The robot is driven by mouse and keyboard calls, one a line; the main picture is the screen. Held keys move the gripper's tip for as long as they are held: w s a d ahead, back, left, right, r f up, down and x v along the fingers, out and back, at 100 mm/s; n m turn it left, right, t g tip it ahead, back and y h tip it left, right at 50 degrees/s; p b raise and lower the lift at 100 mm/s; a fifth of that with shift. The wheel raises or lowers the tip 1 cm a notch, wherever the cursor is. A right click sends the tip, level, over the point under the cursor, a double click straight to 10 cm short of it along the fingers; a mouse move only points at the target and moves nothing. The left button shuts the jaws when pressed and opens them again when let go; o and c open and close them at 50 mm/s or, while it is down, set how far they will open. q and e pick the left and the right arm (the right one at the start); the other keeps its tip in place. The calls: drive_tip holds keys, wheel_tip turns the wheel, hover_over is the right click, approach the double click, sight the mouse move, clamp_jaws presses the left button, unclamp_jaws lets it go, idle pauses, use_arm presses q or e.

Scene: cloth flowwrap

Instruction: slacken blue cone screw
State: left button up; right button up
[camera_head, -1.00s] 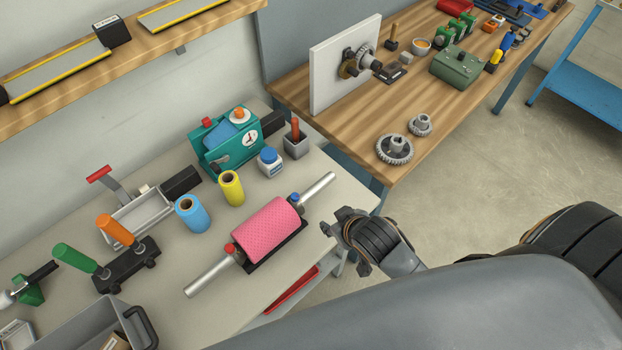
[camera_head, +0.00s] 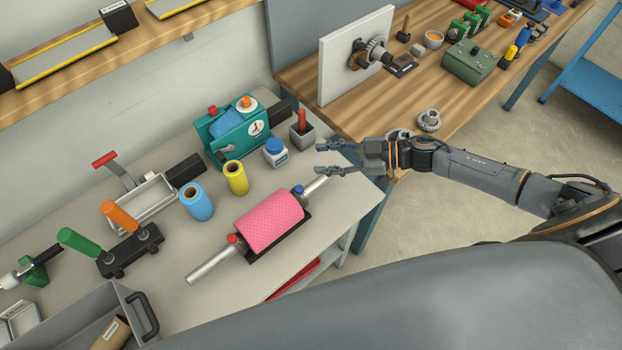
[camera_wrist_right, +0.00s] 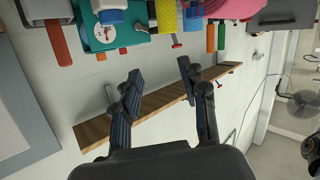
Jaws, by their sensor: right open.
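The blue cone screw (camera_head: 298,190) is a small blue knob at the right end of the pink roll (camera_head: 268,222), by the metal shaft (camera_head: 208,267). A red knob (camera_head: 233,239) sits at the roll's left end. My right gripper (camera_head: 323,160) is open and empty, over the table's right end, up and right of the blue screw and apart from it in the picture. Its spread fingers also show in the right wrist view (camera_wrist_right: 160,74). There the pink roll (camera_wrist_right: 228,8) shows at the top edge; I cannot make out the blue screw. My left gripper is not in view.
Behind the roll stand a yellow spool (camera_head: 236,178), a blue spool (camera_head: 197,203), a white jar with blue lid (camera_head: 275,153), a grey holder (camera_head: 302,136) and a teal machine (camera_head: 233,134). A grey bin (camera_head: 85,318) is at front left. A wooden bench (camera_head: 360,110) adjoins behind.

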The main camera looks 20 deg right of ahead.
drive_tip(key=s+d+n+g, duration=0.1)
drive_tip(key=s+d+g, duration=0.3)
drive_tip(key=d, duration=0.3)
drive_tip(key=p, duration=0.4)
approach(302, 188)
drive_tip(key=shift+g, duration=0.3)
drive_tip(key=x, duration=0.6)
drive_tip(key=shift+w+a+r, duration=0.1)
drive_tip(key=shift+w+a, duration=0.25)
drive_tip(key=shift+a, duration=0.05)
drive_tip(key=shift+a+f, duration=0.35)
drive_tip(key=shift+a, duration=0.15)
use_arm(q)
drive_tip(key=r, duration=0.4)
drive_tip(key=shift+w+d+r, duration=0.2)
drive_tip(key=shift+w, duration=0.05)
use_arm(e)
clamp_jaws()
